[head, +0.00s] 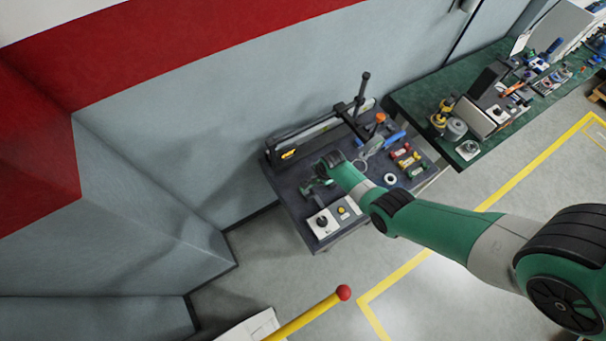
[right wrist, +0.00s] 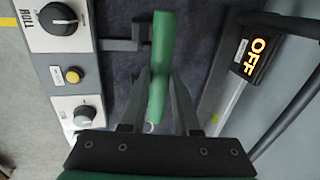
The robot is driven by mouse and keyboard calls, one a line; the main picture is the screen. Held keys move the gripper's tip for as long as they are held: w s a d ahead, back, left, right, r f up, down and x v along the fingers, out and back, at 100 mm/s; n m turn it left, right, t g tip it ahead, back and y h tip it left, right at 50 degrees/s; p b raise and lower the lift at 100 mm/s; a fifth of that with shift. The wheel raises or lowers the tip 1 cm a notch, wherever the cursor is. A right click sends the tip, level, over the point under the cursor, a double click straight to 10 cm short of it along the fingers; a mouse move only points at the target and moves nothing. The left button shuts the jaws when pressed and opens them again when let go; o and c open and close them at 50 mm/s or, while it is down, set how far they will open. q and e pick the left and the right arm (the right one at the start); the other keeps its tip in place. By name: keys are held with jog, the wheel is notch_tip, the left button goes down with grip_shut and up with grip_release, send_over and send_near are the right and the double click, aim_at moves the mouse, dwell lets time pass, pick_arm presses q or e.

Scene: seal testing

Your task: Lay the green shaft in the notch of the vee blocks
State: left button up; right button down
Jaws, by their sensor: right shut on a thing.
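The green shaft (right wrist: 160,60) stands lengthwise between the fingers of my right gripper (right wrist: 158,85) in the right wrist view. The gripper is shut on it, and the shaft's far end sticks out beyond the fingertips. A dark grey stepped bracket (right wrist: 125,45) is just left of the shaft; I cannot tell whether it is part of the vee blocks or whether the shaft touches it. In the head view my right gripper (head: 320,178) is small, over the left part of the dark table (head: 290,190). The vee blocks are not clearly made out. My left gripper is not in view.
A control box with knobs (head: 335,220) stands at the table's front left. A lit "OFF" display (right wrist: 255,55) is right of the shaft in the wrist view. A dark post (head: 362,95) rises at the back. Short coloured cylinders (head: 405,158) and a white ring (head: 390,179) lie right.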

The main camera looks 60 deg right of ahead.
jog(key=shift+s+d+f, duration=0.15)
jog(key=shift+d, duration=0.25)
jog(key=shift+s+d+f, duration=0.1)
jog(key=shift+s+d, duration=0.05)
jog(key=shift+d, duration=0.2)
notch_tip(320, 180, down, 6)
jog(key=b, duration=0.6)
jog(key=shift+f, duration=0.15)
jog(key=shift+f+b, duration=0.6)
jog(key=shift+b, duration=0.25)
jog(key=c, duration=0.8)
grip_release()
jog(key=shift+o, duration=1.2)
jog(key=p+v, duration=1.1)
jog(key=p, duration=0.2)
jog(key=shift+r, duration=0.3)
jog(key=shift+s+a, duration=0.1)
